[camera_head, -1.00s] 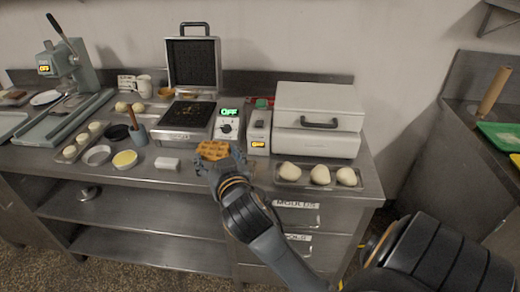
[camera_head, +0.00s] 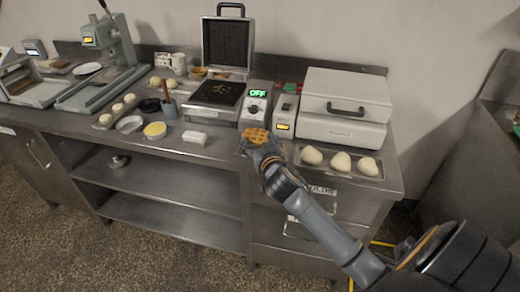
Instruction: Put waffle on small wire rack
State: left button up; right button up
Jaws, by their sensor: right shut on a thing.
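The waffle (camera_head: 257,136) is golden brown with a grid pattern. It is held by my right gripper (camera_head: 258,147), which is shut on it near the front edge of the steel counter, in front of the waffle iron's control box. The gripper hides part of the waffle. My left gripper is not in view. I cannot pick out the small wire rack with certainty.
The waffle iron (camera_head: 213,94) stands open on the counter (camera_head: 170,147). A closed white machine (camera_head: 345,105) and a tray of dough balls (camera_head: 340,163) are right of the gripper. Bowls, a white block (camera_head: 195,137) and a press (camera_head: 110,45) are to the left.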

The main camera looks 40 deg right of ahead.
jog(key=shift+w+d+f, duration=0.15)
jog(key=shift+d+f, duration=0.05)
jog(key=shift+f, duration=0.05)
notch_tip(320, 180, down, 3)
jog(key=shift+w+d+f, duration=0.1)
jog(key=shift+d, duration=0.05)
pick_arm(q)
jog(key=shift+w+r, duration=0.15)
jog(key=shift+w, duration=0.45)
pick_arm(e)
jog(key=shift+f, duration=0.2)
jog(key=shift+f, duration=0.2)
jog(key=o, duration=1.2)
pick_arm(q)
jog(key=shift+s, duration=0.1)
pick_arm(e)
jog(key=shift+r, duration=0.1)
